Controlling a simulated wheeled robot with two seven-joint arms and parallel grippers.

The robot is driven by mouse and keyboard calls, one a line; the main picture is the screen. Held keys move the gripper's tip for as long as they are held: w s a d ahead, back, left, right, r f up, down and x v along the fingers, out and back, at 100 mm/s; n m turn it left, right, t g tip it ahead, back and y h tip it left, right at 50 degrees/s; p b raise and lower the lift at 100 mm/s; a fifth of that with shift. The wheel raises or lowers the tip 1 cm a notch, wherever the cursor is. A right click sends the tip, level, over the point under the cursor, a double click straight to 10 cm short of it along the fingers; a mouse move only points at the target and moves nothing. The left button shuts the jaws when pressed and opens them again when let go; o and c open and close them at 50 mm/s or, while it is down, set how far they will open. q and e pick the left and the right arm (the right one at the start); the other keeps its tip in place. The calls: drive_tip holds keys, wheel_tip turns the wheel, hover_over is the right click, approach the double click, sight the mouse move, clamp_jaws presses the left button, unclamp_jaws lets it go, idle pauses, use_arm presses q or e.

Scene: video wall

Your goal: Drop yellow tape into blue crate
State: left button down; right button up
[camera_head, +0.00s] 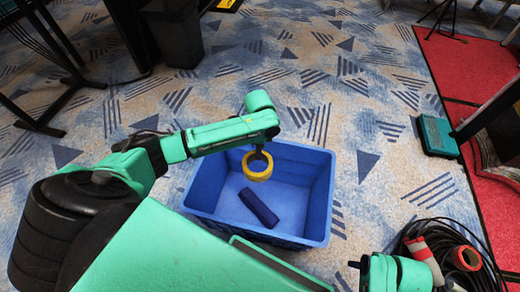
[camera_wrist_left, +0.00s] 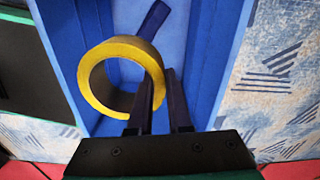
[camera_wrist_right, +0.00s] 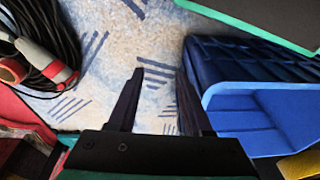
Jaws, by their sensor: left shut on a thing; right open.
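The yellow tape (camera_head: 257,166) is a ring held by my left gripper (camera_head: 260,150), over the blue crate (camera_head: 318,205) in the head view. In the left wrist view, the tape (camera_wrist_left: 122,50) has its rim between the dark fingers of my left gripper (camera_wrist_left: 160,95), which are shut on it. A dark blue block (camera_head: 259,207) lies on the crate floor below the tape. My right gripper (camera_wrist_right: 158,95) is open and empty in the right wrist view, with the crate (camera_wrist_right: 265,115) to its right.
A coil of black cable (camera_wrist_right: 48,35) with a red and grey tool lies on the carpet near my right arm. A dark bin (camera_head: 175,35) stands at the back left. A red mat (camera_head: 462,70) is at the right. Patterned carpet beyond the crate is clear.

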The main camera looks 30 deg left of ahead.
use_arm(q)
drive_tip(key=shift+f+b, duration=0.3)
drive_tip(key=shift+f, duration=0.2)
drive_tip(key=shift+f+b, duration=0.35)
drive_tip(key=shift+b, duration=0.1)
wheel_tip(320, 180, down, 2)
drive_tip(key=b, duration=0.2)
drive_tip(key=shift+b, duration=0.3)
drive_tip(key=c, duration=0.8)
unclamp_jaws()
use_arm(e)
drive_tip(key=w+a+r+t+y, duration=0.1)
drive_tip(key=w+a+t+y, duration=0.1)
drive_tip(key=a, duration=0.3)
drive_tip(key=shift+w+a+r+n+t, duration=0.3)
drive_tip(key=shift+w+r+n+t, duration=0.15)
drive_tip(key=shift+t, duration=0.15)
use_arm(q)
drive_tip(key=shift+o, duration=0.2)
use_arm(e)
drive_tip(key=shift+f, duration=0.1)
